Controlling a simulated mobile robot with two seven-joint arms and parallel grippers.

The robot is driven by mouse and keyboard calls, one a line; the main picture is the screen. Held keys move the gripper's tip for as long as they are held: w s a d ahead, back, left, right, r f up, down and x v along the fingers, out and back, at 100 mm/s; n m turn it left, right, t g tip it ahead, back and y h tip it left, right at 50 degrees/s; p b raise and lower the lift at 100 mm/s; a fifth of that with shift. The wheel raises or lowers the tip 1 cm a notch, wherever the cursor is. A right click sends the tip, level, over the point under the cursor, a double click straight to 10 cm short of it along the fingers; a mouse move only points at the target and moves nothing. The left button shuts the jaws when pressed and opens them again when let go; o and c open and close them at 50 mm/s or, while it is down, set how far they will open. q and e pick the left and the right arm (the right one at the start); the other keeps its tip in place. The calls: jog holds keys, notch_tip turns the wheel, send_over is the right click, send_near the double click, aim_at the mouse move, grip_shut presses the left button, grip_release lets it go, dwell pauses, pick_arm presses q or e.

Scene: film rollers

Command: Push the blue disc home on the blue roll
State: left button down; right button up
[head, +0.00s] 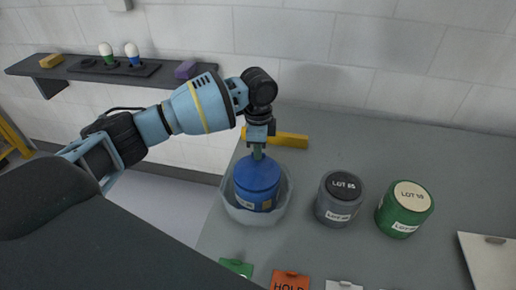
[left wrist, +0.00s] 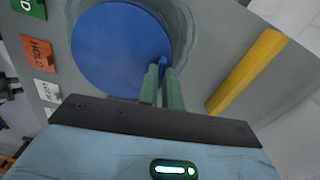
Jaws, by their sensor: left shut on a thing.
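The blue roll (head: 256,200) stands upright in a pale, see-through tub on the grey table. The blue disc (head: 257,173) lies on top of the roll. Its round face fills much of the left wrist view (left wrist: 115,50). My left gripper (head: 258,153) points down from above, its green fingers close together. In the left wrist view the fingertips (left wrist: 163,66) are shut on a small blue part at the disc's edge. I cannot tell whether a gap is left between disc and roll. My right gripper is not in view.
The tub's rim (head: 287,188) surrounds the roll. A grey roll with a black top (head: 342,185) and a green roll with a cream top (head: 411,196) stand to the right. A yellow bar (head: 290,140) lies behind. An orange HOLD card (head: 290,281) lies in front.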

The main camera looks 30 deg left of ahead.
pick_arm(q)
jog(key=shift+f, duration=0.15)
dwell(0.3)
jog(key=shift+f, duration=0.45)
